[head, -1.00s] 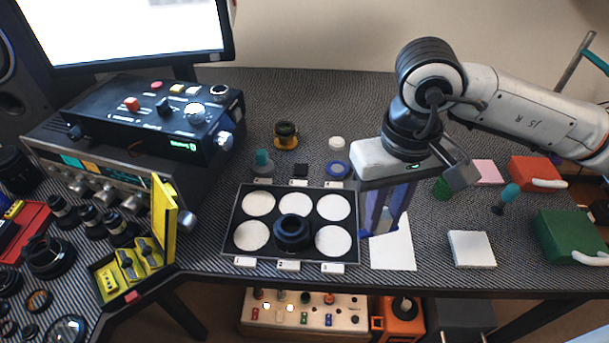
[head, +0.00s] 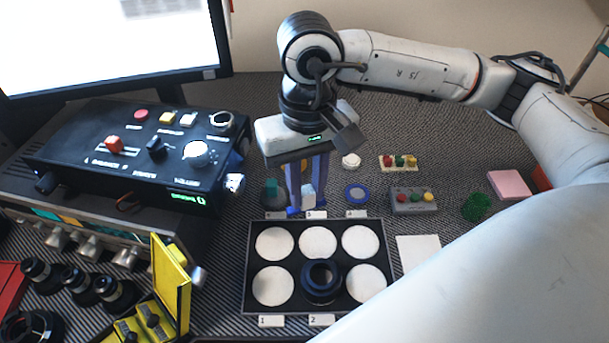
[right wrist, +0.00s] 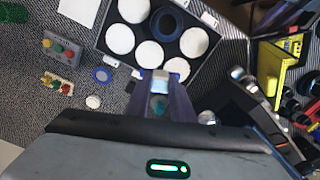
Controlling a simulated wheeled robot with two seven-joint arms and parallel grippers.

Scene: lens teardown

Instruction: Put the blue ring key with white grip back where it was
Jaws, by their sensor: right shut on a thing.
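My right gripper (head: 308,208) points down behind the tray's back edge, shut on a small white grip (head: 308,196). The white grip also shows between the fingertips in the right wrist view (right wrist: 160,87), with blue at both sides; the fingers hide most of the key. The gripper stands between a teal-topped piece (head: 271,192) on its left and a flat blue ring (head: 357,194) on its right, in line with the middle back label (head: 316,214). Whether the key touches the surface, I cannot tell. My left gripper is not in view.
The black tray (head: 247,262) holds white discs and a dark lens ring (head: 321,281). A grey button block (head: 413,201), a cream button block (head: 398,162) and a white knob (head: 351,160) stand right of the gripper. A black control box (head: 100,165) stands left. My right arm hides the front right.

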